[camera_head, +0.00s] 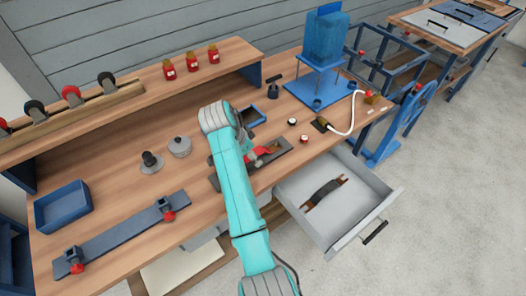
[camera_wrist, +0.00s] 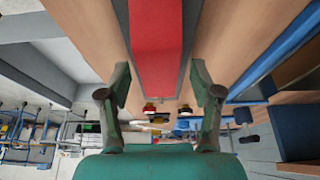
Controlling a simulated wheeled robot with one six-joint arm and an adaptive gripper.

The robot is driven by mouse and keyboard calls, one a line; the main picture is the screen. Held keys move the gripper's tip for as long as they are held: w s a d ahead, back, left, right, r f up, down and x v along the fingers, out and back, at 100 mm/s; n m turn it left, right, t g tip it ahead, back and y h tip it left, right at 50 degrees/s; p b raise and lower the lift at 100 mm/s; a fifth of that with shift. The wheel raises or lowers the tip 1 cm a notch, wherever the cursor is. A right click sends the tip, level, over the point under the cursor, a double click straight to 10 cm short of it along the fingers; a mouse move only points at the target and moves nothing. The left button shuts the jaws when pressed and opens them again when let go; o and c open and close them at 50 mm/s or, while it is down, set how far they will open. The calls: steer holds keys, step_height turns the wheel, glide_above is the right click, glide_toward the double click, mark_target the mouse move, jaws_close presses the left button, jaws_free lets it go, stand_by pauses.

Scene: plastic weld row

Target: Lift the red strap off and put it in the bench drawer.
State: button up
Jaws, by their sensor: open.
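The red strap (camera_head: 264,151) lies on a dark flat fixture (camera_head: 284,147) near the bench's front edge, partly hidden by my teal arm in the head view. In the wrist view the red strap (camera_wrist: 155,45) runs down the upper middle, between the lines of my two fingers. My gripper (camera_wrist: 162,88) is open, with a finger on each side of the strap and nothing held. The head view does not show the fingertips clearly. The bench drawer (camera_head: 368,212) is pulled open at the right, and a dark curved strap with brown ends (camera_head: 324,192) lies in it.
A blue stand (camera_head: 318,75) is behind. A long clamp bar (camera_head: 120,236) and blue tray (camera_head: 63,206) lie left. The drawer's right side has free room.

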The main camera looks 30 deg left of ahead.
steer(key=shift+f, duration=0.15)
jaws_close()
step_height(320, 180, up, 10)
stand_by(0.8)
